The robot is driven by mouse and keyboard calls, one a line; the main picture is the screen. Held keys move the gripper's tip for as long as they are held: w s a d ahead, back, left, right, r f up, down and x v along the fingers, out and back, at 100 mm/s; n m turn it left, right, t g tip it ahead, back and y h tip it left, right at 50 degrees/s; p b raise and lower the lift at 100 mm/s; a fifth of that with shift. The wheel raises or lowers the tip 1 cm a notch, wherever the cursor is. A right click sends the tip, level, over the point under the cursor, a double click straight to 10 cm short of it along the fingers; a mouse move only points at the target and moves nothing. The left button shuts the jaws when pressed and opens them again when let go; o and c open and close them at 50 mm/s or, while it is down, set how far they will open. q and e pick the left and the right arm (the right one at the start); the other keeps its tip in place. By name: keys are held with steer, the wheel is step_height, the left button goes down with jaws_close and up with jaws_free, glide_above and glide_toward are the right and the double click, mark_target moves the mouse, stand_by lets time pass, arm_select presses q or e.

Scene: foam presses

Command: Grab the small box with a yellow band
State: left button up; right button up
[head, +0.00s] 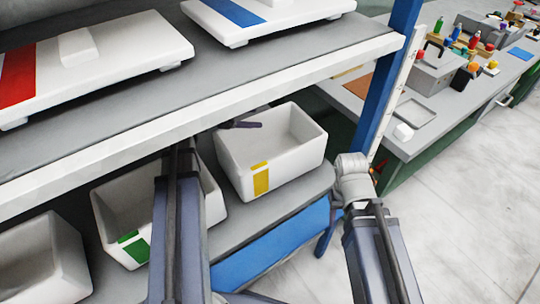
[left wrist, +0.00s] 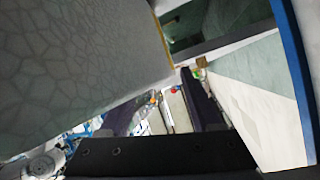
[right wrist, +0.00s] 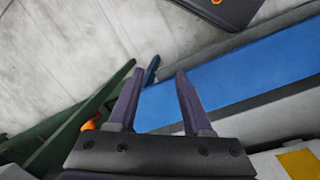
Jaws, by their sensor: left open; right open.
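The small white box with a yellow band (head: 262,178) stands on the lower shelf, open at the top and empty as far as I see. The yellow band also shows at the lower right corner of the right wrist view (right wrist: 300,163). My left gripper (head: 243,124) is at the box's back left rim, mostly hidden; its open fingers show in the left wrist view (left wrist: 165,105). I cannot tell whether it touches the box. My right gripper (right wrist: 155,100) is open and empty, to the right of the box; in the head view its fingers are mostly hidden behind my wrist.
A white box with a green band (head: 135,245) and another white box (head: 40,260) stand to the left. The upper shelf (head: 200,95) overhangs the boxes, with a blue post (head: 388,75) at its right end. A cluttered workbench (head: 440,110) stands beyond; the floor at right is clear.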

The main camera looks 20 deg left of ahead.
arm_select(q)
steer(key=shift+w+d+f, duration=0.35)
steer(key=shift+w, duration=0.1)
steer(key=shift+c, duration=0.3)
jaws_close()
stand_by(0.8)
